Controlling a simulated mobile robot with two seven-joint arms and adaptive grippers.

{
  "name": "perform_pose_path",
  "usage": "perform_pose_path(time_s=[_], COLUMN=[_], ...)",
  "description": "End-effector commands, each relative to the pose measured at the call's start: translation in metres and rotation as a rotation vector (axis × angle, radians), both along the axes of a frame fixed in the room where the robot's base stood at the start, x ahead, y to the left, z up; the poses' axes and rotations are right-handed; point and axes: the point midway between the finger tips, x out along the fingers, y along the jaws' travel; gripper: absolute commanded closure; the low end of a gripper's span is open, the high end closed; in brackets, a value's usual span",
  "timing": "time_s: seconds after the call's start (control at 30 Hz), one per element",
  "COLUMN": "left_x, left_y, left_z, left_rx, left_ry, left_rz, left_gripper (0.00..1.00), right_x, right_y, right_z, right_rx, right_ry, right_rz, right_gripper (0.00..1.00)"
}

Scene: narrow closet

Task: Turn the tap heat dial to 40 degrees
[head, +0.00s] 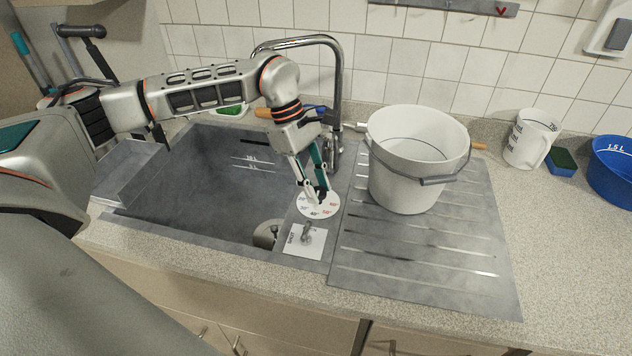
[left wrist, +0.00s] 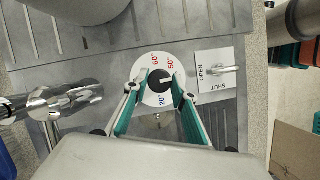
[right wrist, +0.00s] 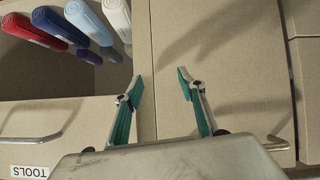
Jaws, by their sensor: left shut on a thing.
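The heat dial is a white disc (head: 322,213) with degree marks, set in the sink surround beside the tap (head: 338,85). In the left wrist view the disc (left wrist: 162,58) shows red 60 and 50 marks and a blue 20; the finger hides other marks. Its black knob (left wrist: 158,81) carries a light pointer line towards the right finger, near the 50 side; the exact reading is unclear. My left gripper (head: 317,193) is shut on this knob from above, one finger on each side. My right gripper (right wrist: 160,80) is open and empty, in front of the cabinets.
An open/shut lever plate (head: 305,241) lies just in front of the dial. The sink basin (head: 205,185) is to the left. A white bucket (head: 410,160) stands on the drainboard (head: 430,260) to the right. A jug (head: 530,138), sponge (head: 562,161) and blue bowl (head: 612,172) stand farther right.

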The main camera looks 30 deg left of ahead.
Motion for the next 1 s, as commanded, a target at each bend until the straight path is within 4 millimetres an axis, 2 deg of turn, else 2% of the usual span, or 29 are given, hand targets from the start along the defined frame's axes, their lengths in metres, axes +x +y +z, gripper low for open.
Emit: perform_pose_path(time_s=[0.57, 0.6, 0.63, 0.67, 1.0], left_x=[0.0012, 0.0012, 0.0012, 0.0012, 0.0009], left_y=[0.0006, 0.0005, 0.0006, 0.0005, 0.0007], left_z=[0.0001, 0.0000, 0.0001, 0.0000, 0.0012], left_rx=[0.001, 0.001, 0.001, 0.001, 0.001], left_ry=[-0.003, -0.003, -0.003, -0.003, -0.002], left_rz=[-0.033, -0.033, -0.033, -0.033, -0.033], left_gripper=[0.96, 0.69, 0.61, 0.58, 0.58], right_x=[-0.0021, -0.0021, -0.0020, -0.0019, -0.0009], right_y=[-0.0004, -0.0004, -0.0004, -0.0005, -0.0017], right_z=[-0.0014, -0.0014, -0.0013, -0.0012, 0.0011], right_rx=[-0.002, -0.002, -0.002, -0.002, -0.004], right_ry=[0.008, 0.007, 0.007, 0.007, 0.003], right_rz=[0.000, 0.000, 0.000, 0.000, 0.000], right_gripper=[0.60, 0.60, 0.60, 0.60, 0.60])
